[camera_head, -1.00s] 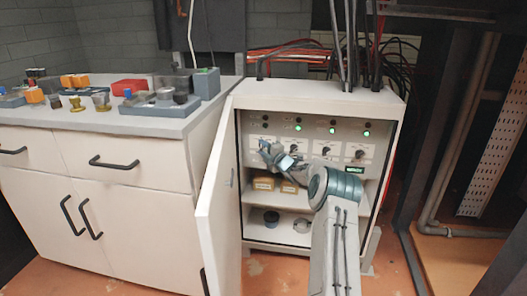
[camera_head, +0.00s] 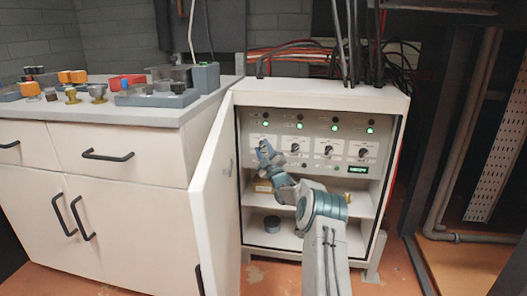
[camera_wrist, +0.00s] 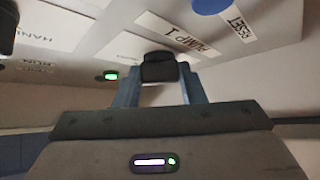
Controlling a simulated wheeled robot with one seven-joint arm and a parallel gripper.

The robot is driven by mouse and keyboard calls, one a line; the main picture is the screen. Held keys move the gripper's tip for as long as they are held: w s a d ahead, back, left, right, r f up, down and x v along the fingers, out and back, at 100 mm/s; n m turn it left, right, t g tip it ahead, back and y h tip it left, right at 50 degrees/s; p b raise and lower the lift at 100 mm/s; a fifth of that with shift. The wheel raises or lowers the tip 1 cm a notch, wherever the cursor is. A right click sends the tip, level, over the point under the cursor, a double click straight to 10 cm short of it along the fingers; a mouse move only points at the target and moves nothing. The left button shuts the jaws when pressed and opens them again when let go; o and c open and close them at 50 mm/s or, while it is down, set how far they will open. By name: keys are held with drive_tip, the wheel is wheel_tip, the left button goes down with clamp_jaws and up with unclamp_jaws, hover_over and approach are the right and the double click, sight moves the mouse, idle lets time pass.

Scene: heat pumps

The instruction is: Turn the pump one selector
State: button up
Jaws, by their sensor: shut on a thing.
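The pump one selector (camera_wrist: 160,68) is a black knob below the "PUMP 1" label (camera_wrist: 178,32) in the wrist view. The blue-grey fingers of my gripper (camera_wrist: 158,88) stand on both sides of it and are shut on it. In the head view my gripper (camera_head: 265,152) is at the left end of the row of selectors on the cabinet's control panel (camera_head: 312,133) and covers this knob. The knob's exact pointing is hard to read. A green lamp (camera_head: 265,124) is lit above it.
More black selectors (camera_head: 328,151) sit to the right, under green lamps. The cabinet door (camera_head: 216,180) stands open close to my gripper's left. A shelf with boxes lies below the panel. A blue reset button (camera_wrist: 210,4) is near the selector.

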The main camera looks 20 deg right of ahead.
drive_tip(key=shift+f+m+t+h, duration=0.1)
drive_tip(key=shift+m+t+h, duration=0.2)
drive_tip(key=shift+m+h, duration=0.15)
drive_tip(key=o, duration=1)
drive_tip(key=p+v, duration=0.4)
drive_tip(key=v, duration=0.9)
drive_tip(key=shift+s+f, duration=0.15)
drive_tip(key=shift+s, duration=0.25)
drive_tip(key=shift+a, duration=0.1)
